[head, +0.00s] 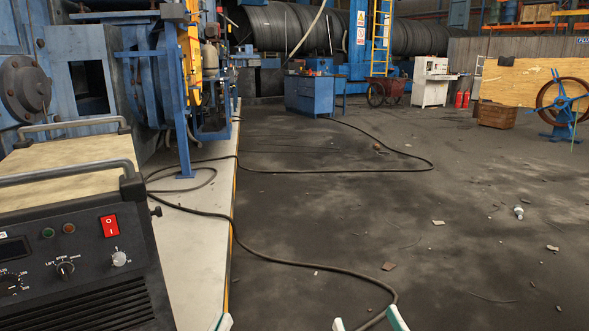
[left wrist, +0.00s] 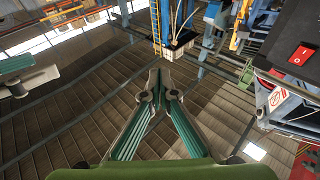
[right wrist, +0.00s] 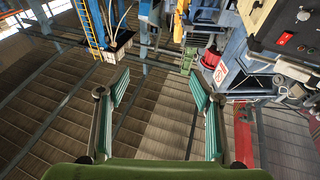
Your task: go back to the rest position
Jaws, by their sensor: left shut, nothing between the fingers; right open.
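My left gripper (head: 225,322) shows only as a small pale tip at the bottom edge of the head view. In the left wrist view its two green-padded fingers (left wrist: 160,78) meet at their tips, shut with nothing between them. My right gripper (head: 368,323) shows as two separate tips at the bottom of the head view, right of the left one. In the right wrist view its fingers (right wrist: 157,82) stand wide apart and empty. Most of both arms is hidden below the head view.
A black control box (head: 75,255) with a red switch stands close at the left, beside a pale platform (head: 185,245). A dark cable (head: 300,264) snakes over the floor. A blue cabinet (head: 310,95) stands farther back. The floor at right is mostly open, with small debris.

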